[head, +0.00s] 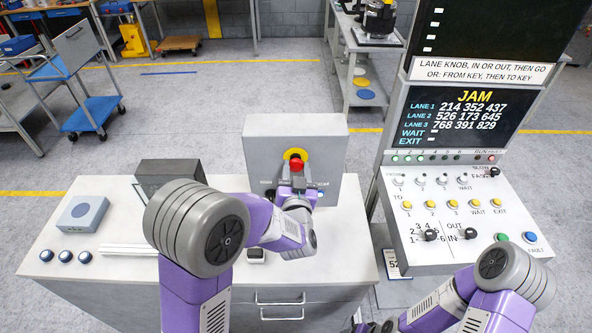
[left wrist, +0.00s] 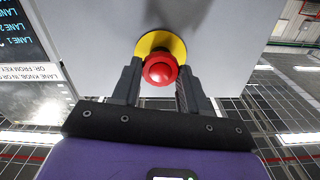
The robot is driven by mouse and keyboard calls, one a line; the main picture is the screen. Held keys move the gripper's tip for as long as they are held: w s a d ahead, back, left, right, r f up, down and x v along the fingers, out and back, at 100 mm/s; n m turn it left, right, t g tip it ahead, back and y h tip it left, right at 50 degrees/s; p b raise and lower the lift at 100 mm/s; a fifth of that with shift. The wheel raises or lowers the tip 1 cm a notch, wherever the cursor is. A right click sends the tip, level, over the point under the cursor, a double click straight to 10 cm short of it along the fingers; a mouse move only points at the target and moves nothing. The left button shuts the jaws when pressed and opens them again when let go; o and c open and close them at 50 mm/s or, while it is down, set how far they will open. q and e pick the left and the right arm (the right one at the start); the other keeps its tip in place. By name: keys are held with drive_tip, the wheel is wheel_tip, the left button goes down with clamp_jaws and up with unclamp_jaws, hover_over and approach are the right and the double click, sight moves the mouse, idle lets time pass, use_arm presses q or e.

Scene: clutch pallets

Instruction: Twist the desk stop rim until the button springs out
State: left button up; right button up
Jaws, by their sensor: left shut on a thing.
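The desk stop is a red button (head: 296,165) on a yellow disc (head: 291,155), on the front of a grey box (head: 266,140) on the desk. In the left wrist view the red button (left wrist: 161,70) sits in front of the yellow disc (left wrist: 158,44). My left gripper (head: 297,174) reaches it from the front. In the left wrist view its fingers (left wrist: 159,76) stand on both sides of the red button, shut on it. My right arm is low at the right; only dark parts of its gripper (head: 362,326) show at the bottom edge.
A control console (head: 462,205) with knobs, buttons and a screen (head: 462,118) reading JAM stands right of the desk (head: 225,283). A dark box (head: 168,172), a grey unit (head: 83,213) and several dark blue round buttons (head: 65,256) are on the desk's left.

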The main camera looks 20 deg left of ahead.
use_arm(q)
drive_tip(key=m+p, duration=0.1)
drive_tip(key=m, duration=0.2)
drive_tip(key=shift+m+p, duration=0.3)
drive_tip(key=shift+m, duration=0.1)
drive_tip(key=shift+m+p, duration=0.65)
drive_tip(key=shift+m, duration=0.95)
drive_tip(key=o, duration=1.1)
drive_tip(key=shift+s+d, duration=0.1)
drive_tip(key=b+v, duration=0.1)
drive_tip(key=v, duration=0.6)
drive_tip(key=shift+s, duration=0.2)
